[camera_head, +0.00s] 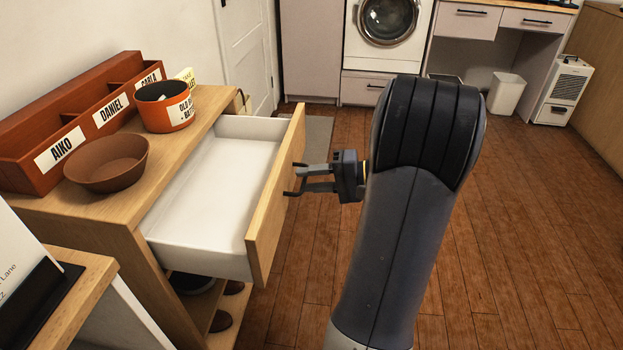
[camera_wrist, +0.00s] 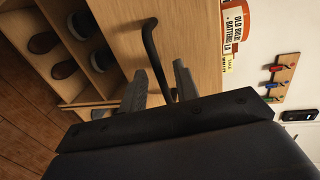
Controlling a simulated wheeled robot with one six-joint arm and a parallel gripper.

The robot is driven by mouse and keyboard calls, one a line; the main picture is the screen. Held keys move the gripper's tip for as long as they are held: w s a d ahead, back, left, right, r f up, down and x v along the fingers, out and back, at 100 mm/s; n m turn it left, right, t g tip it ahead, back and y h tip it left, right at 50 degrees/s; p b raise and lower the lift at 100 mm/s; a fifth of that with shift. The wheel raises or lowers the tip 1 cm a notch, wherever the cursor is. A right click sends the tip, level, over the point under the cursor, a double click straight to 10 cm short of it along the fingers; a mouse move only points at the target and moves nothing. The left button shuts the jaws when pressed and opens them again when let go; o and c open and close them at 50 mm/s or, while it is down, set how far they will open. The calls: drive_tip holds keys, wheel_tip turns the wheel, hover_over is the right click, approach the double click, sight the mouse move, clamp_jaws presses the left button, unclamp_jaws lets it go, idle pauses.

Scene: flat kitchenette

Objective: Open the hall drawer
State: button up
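The hall drawer (camera_head: 215,185) stands pulled well out of the wooden hall cabinet (camera_head: 150,215). Its white inside looks empty. Its wooden front (camera_head: 272,205) faces right and carries a dark bar handle, which shows in the wrist view (camera_wrist: 152,45). My gripper (camera_head: 312,179) is just outside the drawer front at the handle. Its two fingers are apart, and in the wrist view (camera_wrist: 160,88) part of the handle lies between them. I cannot tell whether either finger touches the handle.
On the cabinet top are a red name-labelled organizer (camera_head: 75,120), a brown bowl (camera_head: 106,162) and an orange labelled pot (camera_head: 164,106). Shoes (camera_head: 221,320) sit on shelves below. The wooden floor (camera_head: 500,230) to the right is clear. A washer (camera_head: 388,22) stands at the back.

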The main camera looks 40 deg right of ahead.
drive_tip(key=p+v, duration=0.2)
drive_tip(key=v, duration=0.8)
drive_tip(key=shift+s+d, duration=0.3)
drive_tip(key=shift+w+a, duration=0.1)
drive_tip(key=b+x, duration=0.1)
drive_tip(key=x, duration=0.5)
drive_tip(key=b+x, duration=0.1)
drive_tip(key=x, duration=0.5)
drive_tip(key=shift+r, duration=0.2)
drive_tip(key=shift+r, duration=0.1)
